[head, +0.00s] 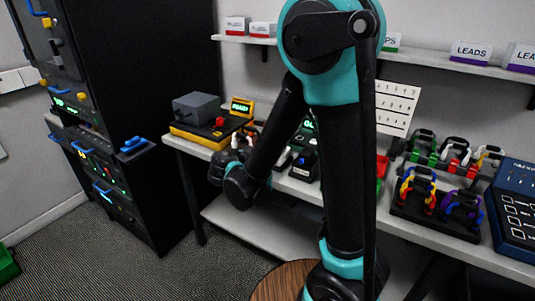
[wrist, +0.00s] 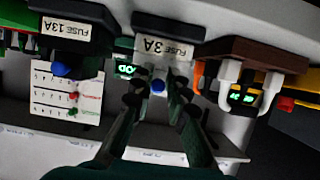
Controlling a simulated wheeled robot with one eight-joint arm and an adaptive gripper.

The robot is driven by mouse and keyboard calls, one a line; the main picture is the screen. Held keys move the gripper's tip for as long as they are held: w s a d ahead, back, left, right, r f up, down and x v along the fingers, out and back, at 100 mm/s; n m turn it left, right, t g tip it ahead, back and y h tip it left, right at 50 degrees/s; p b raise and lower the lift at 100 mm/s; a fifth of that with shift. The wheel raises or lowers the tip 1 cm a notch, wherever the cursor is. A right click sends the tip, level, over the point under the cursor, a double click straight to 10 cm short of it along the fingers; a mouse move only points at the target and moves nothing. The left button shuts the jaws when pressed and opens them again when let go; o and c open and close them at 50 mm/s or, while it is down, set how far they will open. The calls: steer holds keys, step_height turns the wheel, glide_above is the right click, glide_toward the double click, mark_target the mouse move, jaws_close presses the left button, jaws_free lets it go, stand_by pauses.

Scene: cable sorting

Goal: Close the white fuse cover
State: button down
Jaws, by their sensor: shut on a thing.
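The white fuse cover (wrist: 149,74) is in the upper middle of the wrist view. It has a blue knob on its front and sits below a dark block labelled FUSE 3A (wrist: 166,50). My gripper (wrist: 157,90) has one dark finger on each side of the cover at the knob and is shut on it. The fingers hide the cover's sides, so how far it stands open cannot be told. In the head view my gripper (head: 228,165) is at the bench's front edge, partly behind my arm; the cover cannot be made out there.
A FUSE 13A block (wrist: 75,35) is left of the cover, and a brown-topped unit with white arms (wrist: 250,75) is close on the right. In the head view a grey box on a yellow base (head: 197,108) and cable racks (head: 440,205) stand on the bench.

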steer(key=c, duration=1.5)
jaws_free()
steer(key=v, duration=1.2)
